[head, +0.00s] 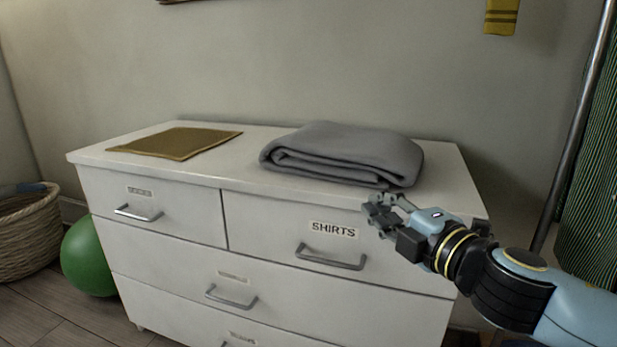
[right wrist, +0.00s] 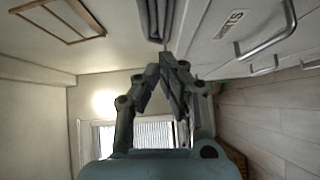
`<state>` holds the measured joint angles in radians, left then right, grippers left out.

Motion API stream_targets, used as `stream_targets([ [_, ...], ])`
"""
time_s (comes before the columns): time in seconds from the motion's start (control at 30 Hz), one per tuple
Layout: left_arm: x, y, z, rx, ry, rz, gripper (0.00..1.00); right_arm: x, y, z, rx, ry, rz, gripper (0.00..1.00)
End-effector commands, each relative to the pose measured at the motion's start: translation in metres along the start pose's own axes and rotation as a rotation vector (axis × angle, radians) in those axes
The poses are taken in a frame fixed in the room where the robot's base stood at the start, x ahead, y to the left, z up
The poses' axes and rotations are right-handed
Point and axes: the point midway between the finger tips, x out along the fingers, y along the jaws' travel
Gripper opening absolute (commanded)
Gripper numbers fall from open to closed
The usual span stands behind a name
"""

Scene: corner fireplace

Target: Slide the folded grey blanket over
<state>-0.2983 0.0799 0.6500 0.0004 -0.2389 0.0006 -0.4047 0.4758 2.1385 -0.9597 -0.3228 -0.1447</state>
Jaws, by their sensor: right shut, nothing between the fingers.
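The folded grey blanket (head: 343,152) lies on the right part of the white dresser's top (head: 245,165). Its front edge is close to the dresser's front edge. My right gripper (head: 374,208) is shut and empty. In the head view it shows in front of the dresser's right end, just below the blanket's near right corner. In the right wrist view the closed fingertips (right wrist: 168,58) point at a grey folded strip of the blanket (right wrist: 157,20), with the dresser front to the right. I cannot tell whether the fingers touch the blanket. My left gripper is not in view.
A flat brown-yellow mat (head: 178,143) lies on the dresser's left part, with bare top between it and the blanket. Drawer handles (head: 330,258) stick out in front. A green ball (head: 88,258) and a wicker basket (head: 28,232) stand at left. A metal pole (head: 575,125) stands at right.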

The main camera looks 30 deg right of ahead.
Motion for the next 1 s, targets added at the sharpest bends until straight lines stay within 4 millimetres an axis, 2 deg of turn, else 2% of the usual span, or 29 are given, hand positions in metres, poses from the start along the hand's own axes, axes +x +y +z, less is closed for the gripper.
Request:
stream_targets([
  [0.03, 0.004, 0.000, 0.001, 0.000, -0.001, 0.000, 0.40, -0.003, 0.014, -0.008, -0.023, 0.028, 0.031, 0.00],
  [0.1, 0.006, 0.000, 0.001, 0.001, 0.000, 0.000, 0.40, -0.006, 0.025, -0.015, -0.041, 0.057, 0.052, 0.00],
  [0.27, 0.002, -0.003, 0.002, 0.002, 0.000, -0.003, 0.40, 0.003, 0.022, -0.013, -0.051, 0.059, 0.041, 0.00],
  [0.5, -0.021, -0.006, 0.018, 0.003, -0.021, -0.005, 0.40, 0.049, 0.030, -0.017, -0.043, 0.058, 0.045, 0.00],
  [0.73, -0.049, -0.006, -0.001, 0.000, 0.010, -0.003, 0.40, 0.097, 0.032, -0.020, -0.044, 0.059, 0.042, 0.00],
  [0.8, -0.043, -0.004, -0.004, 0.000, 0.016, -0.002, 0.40, 0.104, 0.026, -0.010, -0.053, 0.060, 0.040, 0.00],
  [1.0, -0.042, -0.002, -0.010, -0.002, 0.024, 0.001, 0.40, 0.119, 0.026, 0.004, -0.051, 0.060, 0.039, 0.00],
])
